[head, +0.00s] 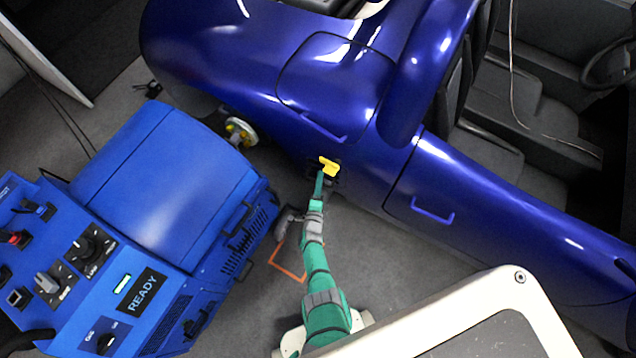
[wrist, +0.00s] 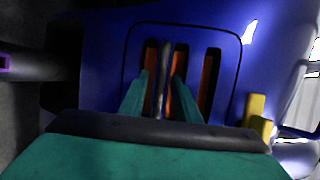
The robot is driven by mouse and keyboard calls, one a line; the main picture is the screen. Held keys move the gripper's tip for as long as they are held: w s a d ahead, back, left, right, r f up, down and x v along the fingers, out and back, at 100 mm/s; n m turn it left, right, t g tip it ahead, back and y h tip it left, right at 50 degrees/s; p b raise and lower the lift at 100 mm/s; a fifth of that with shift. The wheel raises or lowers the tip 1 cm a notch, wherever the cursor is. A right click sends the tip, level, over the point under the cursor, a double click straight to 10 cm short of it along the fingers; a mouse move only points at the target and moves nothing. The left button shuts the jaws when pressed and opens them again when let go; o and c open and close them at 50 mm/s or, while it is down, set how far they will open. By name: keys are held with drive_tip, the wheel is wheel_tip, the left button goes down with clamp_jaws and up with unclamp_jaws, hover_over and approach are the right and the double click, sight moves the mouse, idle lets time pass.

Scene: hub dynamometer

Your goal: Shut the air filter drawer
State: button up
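The wrist view shows a blue panel (wrist: 225,62) with a dark rounded outline and orange-lit upright slots; it looks like the air filter drawer front. I cannot tell how far it stands out. A thin grey upright bar (wrist: 163,62) crosses its middle. My gripper (wrist: 162,78) is in front of the panel, its two teal fingers on either side of the bar, with narrow gaps showing. In the head view my gripper (head: 321,178) is at the lower side of the blue car (head: 365,165), by a yellow piece (head: 328,165). The arm hides much of the panel there.
A blue machine (head: 165,190) with a READY display stands left of my arm. A bare wheel hub (head: 240,132) sits at the car's side. The yellow piece shows right of the fingers in the wrist view (wrist: 256,110). Grey floor (head: 390,260) is clear right of my arm.

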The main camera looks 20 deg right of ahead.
drive_tip(key=v, duration=1)
drive_tip(key=shift+s+a, duration=0.2)
drive_tip(key=shift+s, duration=0.1)
idle(0.4)
drive_tip(key=s+a+r+n+t+y, duration=0.1)
drive_tip(key=s+a+r+n+y, duration=0.3)
drive_tip(key=s+a+r+n, duration=0.9)
drive_tip(key=s+a+r+n+y, duration=0.1)
drive_tip(key=s+r+n, duration=0.4)
drive_tip(key=r, duration=0.7)
drive_tip(key=s+a+r+n+y, duration=0.1)
drive_tip(key=s+r+n+y, duration=0.2)
drive_tip(key=s+r+n, duration=0.3)
drive_tip(key=s+r, duration=0.3)
drive_tip(key=r, duration=0.4)
drive_tip(key=shift+a+f, duration=0.1)
drive_tip(key=shift+a, duration=0.05)
